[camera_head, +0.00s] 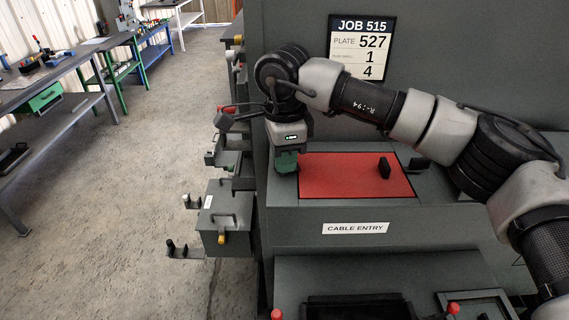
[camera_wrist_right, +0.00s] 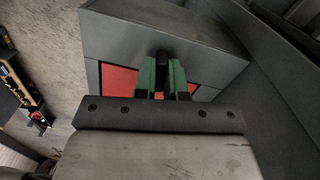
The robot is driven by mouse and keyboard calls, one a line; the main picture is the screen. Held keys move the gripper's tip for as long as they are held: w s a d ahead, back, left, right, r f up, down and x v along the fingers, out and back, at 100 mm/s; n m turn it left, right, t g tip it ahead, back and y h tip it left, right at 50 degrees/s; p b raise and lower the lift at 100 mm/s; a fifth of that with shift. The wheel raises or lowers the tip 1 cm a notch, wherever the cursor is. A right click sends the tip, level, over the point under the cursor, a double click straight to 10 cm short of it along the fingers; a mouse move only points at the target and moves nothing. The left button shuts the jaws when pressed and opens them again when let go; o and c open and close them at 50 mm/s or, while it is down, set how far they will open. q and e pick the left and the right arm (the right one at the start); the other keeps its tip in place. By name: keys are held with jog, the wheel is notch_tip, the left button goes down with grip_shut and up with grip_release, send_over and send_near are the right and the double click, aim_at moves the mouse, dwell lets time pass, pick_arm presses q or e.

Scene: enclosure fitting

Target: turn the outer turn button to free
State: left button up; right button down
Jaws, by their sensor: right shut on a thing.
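A red plate (camera_head: 350,176) lies in the top of a grey enclosure (camera_head: 300,216) with a "CABLE ENTRY" label. A black turn button (camera_head: 384,168) stands upright near the plate's right end. My right gripper (camera_head: 285,164) points down at the plate's left end; its green fingers hide what they hold in the head view. In the right wrist view, the fingers (camera_wrist_right: 162,76) are shut on a second black turn button (camera_wrist_right: 162,57), at the edge of the red plate (camera_wrist_right: 119,80). Which way this button points is hard to tell. My left gripper is not in view.
A job sign (camera_head: 361,48) hangs on the grey panel behind. Grey boxes with handles (camera_head: 225,222) project at the enclosure's left side. A red-knobbed part (camera_head: 453,309) is at the front. Workbenches (camera_head: 62,72) stand far left, with open floor between.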

jog(key=n+b, duration=0.2)
jog(key=shift+n, duration=0.4)
jog(key=n+b, duration=0.1)
jog(key=n, duration=0.3)
jog(key=shift+r+n, duration=0.1)
jog(key=shift+n, duration=0.2)
jog(key=n, duration=0.3)
jog(key=shift+n+b, duration=0.3)
jog(key=shift+b, duration=0.1)
jog(key=shift+r+n, duration=0.1)
jog(key=shift+n, duration=2.1)
jog(key=c, duration=1.2)
grip_release()
notch_tip(320, 180, up, 11)
jog(key=b, duration=0.2)
jog(key=shift+f, duration=0.2)
